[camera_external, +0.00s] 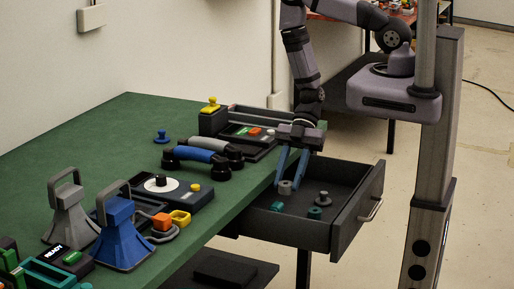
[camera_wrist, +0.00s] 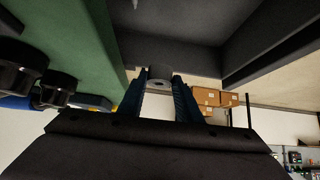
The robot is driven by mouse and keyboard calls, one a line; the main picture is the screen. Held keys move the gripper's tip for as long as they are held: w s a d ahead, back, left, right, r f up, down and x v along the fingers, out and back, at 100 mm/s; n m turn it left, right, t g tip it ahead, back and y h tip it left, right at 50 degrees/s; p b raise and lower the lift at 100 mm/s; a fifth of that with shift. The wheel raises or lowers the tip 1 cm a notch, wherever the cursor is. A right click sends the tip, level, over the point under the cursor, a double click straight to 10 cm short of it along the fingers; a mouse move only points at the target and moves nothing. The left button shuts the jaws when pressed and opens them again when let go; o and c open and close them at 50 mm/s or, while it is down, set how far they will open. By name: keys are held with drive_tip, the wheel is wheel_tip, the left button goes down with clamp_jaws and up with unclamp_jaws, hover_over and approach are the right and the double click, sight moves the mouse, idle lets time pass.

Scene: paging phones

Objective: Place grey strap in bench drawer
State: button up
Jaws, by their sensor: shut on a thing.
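My gripper (camera_external: 288,184) is shut on a small grey roll-shaped piece, which I take to be the grey strap (camera_external: 286,187). In the wrist view the strap (camera_wrist: 159,74) sits between the two blue fingertips. In the external view my gripper points down over the open bench drawer (camera_external: 300,233), near its left side by the bench edge. The strap appears at or just above the drawer's interior; whether it touches the floor I cannot tell. The dark drawer interior also shows in the wrist view (camera_wrist: 170,58).
The drawer holds a grey knobbed piece (camera_external: 323,199) and two teal pieces, one on the left (camera_external: 277,206) and one on the right (camera_external: 315,213). The green bench (camera_external: 95,135) carries handsets, phone bases and horns. A dark shelf (camera_external: 225,270) lies below.

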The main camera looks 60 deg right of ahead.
drive_tip(key=shift+m+t, duration=0.7)
drive_tip(key=shift+m, duration=0.2)
drive_tip(key=s+b, duration=0.1)
drive_tip(key=s+d+f, duration=0.1)
drive_tip(key=s, duration=0.1)
drive_tip(key=s+d+b, duration=0.1)
drive_tip(key=s, duration=0.1)
drive_tip(key=shift+s+f+b, duration=0.1)
drive_tip(key=shift+f+b, duration=0.25)
drive_tip(key=shift+f, duration=0.1)
wheel_tip(320, 180, down, 5)
drive_tip(key=b, duration=0.4)
drive_tip(key=shift+f, duration=0.3)
drive_tip(key=shift+f, duration=2.1)
